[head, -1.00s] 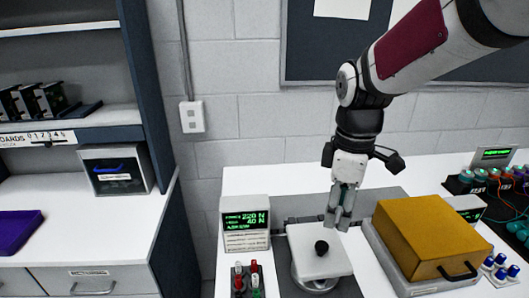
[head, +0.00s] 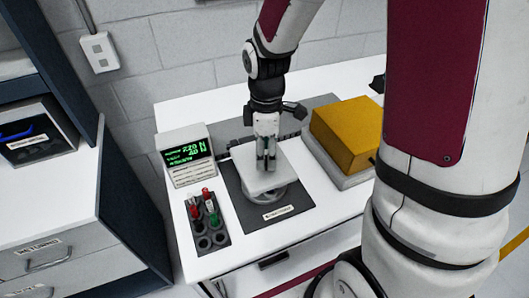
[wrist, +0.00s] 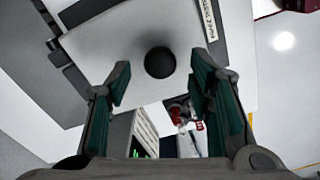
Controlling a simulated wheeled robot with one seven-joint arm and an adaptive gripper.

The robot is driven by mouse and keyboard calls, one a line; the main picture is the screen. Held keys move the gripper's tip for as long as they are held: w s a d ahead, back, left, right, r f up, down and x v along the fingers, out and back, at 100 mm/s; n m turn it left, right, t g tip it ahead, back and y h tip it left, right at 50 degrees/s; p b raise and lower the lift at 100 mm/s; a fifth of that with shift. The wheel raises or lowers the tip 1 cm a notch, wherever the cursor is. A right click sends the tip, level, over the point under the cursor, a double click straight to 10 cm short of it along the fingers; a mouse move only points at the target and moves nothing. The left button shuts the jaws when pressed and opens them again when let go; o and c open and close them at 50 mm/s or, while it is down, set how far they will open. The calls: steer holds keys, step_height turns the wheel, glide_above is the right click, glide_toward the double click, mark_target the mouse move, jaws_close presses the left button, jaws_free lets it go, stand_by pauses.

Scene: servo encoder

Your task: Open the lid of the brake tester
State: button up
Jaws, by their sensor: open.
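The brake tester's lid (head: 250,182) is a flat white square plate. It lies closed over a round base on a dark grey mat (head: 240,205) that has a white label at its front. My gripper (head: 266,167) points down over the lid and hides its knob in the head view. In the wrist view the round black knob (wrist: 160,62) stands on the white lid (wrist: 125,40). My gripper (wrist: 160,78) is open, with one green-padded finger to each side of the knob. I cannot tell whether a finger touches it.
A readout box (head: 186,158) with green text stands left of the tester. A black rack (head: 207,225) with red and green capped pieces is in front of it. A yellow box (head: 348,132) on a grey base stands close on the right. A cabinet (head: 60,215) is at far left.

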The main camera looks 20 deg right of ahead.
steer(key=shift+f, duration=0.95)
jaws_close()
